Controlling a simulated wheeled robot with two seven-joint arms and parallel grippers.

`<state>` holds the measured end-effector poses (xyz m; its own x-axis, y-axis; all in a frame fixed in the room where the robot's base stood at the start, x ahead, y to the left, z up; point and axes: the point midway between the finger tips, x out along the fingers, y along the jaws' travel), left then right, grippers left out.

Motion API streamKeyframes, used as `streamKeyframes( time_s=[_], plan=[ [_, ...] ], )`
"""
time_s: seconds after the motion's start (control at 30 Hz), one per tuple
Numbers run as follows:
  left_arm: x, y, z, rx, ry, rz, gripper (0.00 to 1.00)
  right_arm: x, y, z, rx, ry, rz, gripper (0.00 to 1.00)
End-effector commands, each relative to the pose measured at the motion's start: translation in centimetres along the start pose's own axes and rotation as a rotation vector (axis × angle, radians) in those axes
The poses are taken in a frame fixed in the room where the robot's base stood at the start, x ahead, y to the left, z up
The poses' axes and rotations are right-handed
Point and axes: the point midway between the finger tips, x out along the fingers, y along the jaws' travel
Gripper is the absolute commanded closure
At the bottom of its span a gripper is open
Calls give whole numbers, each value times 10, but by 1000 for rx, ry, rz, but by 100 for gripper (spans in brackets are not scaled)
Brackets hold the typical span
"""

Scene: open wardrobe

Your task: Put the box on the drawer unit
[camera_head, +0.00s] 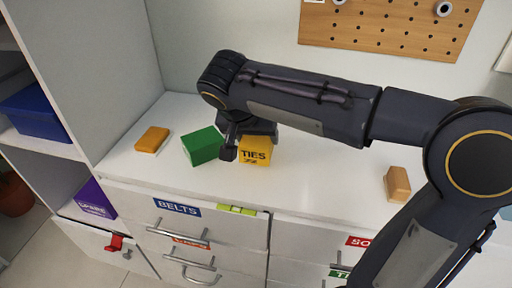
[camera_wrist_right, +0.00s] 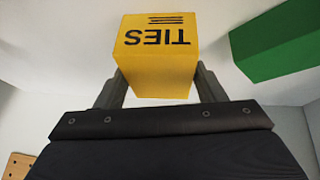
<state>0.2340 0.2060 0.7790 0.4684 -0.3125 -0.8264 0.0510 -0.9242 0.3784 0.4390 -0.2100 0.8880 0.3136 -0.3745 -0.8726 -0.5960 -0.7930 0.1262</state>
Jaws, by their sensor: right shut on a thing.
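The yellow box (camera_head: 254,152) marked TIES is at the white top of the drawer unit (camera_head: 335,185), right of a green box (camera_head: 202,146). My right gripper (camera_head: 240,146) reaches down to it from above and is shut on it. In the right wrist view the yellow box (camera_wrist_right: 156,62) sits between the two fingers of my right gripper (camera_wrist_right: 158,85). I cannot tell whether its underside touches the top. My left gripper is not in view.
An orange block (camera_head: 152,139) lies left of the green box. A tan block (camera_head: 397,184) stands at the right. Shelves at the left hold a blue box (camera_head: 38,112) and a purple box (camera_head: 96,200). A pegboard (camera_head: 390,25) hangs behind.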

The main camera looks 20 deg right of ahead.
Motion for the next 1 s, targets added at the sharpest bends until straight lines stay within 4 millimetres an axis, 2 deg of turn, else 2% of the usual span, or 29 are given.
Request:
streamKeyframes(
  time_s=[0.03, 0.17, 0.53, 0.57, 0.6, 0.7, 0.73, 1.0],
  plan=[
    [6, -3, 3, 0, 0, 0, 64, 11, -1, 6, 0, -1, 3, 81],
    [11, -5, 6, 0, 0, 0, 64, 26, -3, 14, 0, -1, 2, 81],
    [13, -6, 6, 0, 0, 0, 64, 29, -4, 16, 1, 0, 1, 81],
    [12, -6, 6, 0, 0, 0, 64, 28, -4, 16, 1, 0, 1, 34],
    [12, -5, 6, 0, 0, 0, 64, 28, -4, 15, 1, 0, 1, 29],
    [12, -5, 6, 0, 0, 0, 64, 28, -4, 15, 1, 0, 1, 16],
    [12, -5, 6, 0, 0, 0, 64, 28, -4, 15, 1, 0, 1, 15],
    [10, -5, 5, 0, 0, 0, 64, 26, -4, 14, 1, 0, 1, 15]
  ],
)
